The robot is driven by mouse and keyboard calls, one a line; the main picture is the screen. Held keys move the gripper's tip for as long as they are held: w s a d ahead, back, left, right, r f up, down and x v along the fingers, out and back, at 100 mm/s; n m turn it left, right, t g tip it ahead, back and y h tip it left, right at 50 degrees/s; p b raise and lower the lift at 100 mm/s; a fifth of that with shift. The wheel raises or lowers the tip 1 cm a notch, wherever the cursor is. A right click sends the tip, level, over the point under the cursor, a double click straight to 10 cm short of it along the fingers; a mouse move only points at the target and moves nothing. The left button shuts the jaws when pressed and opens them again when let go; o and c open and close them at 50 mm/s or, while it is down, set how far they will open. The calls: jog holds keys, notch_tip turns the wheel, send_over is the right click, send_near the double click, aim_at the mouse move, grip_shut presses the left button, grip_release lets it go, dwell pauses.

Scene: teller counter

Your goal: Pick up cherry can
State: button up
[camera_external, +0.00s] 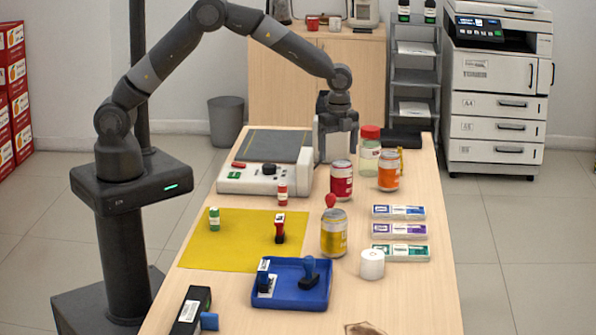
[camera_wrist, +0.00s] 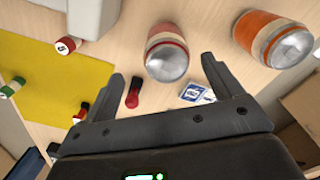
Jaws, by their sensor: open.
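The red can (camera_external: 341,181), likely the cherry can, stands upright on the wooden counter in the external view. It also shows in the wrist view (camera_wrist: 166,50), with its silver end in line with the gap between my fingers. My gripper (camera_external: 337,150) is open and empty, pointing down just above and behind the red can. In the wrist view my two fingers (camera_wrist: 162,75) are spread apart, with the can beyond their tips. No contact with the can is visible.
An orange can (camera_external: 389,171) and a red-lidded jar (camera_external: 370,150) stand close on the right. A white counter machine (camera_external: 250,180) stands left. A yellow can (camera_external: 334,238), blue tray (camera_external: 300,299) and white roll (camera_external: 372,265) are nearer the front.

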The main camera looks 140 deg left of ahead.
aim_at(338, 161)
notch_tip(338, 161, down, 3)
jog(key=shift+w+a+f, duration=0.1)
jog(key=shift+w+f, duration=0.05)
jog(key=shift+f, duration=0.7)
jog(key=shift+w+a+f, duration=0.15)
jog(key=shift+f, duration=0.75)
jog(key=shift+w+a+f, duration=0.1)
jog(key=shift+w+f, duration=0.05)
jog(key=shift+f, duration=0.7)
jog(key=shift+c, duration=0.5)
jog(key=c, duration=1.2)
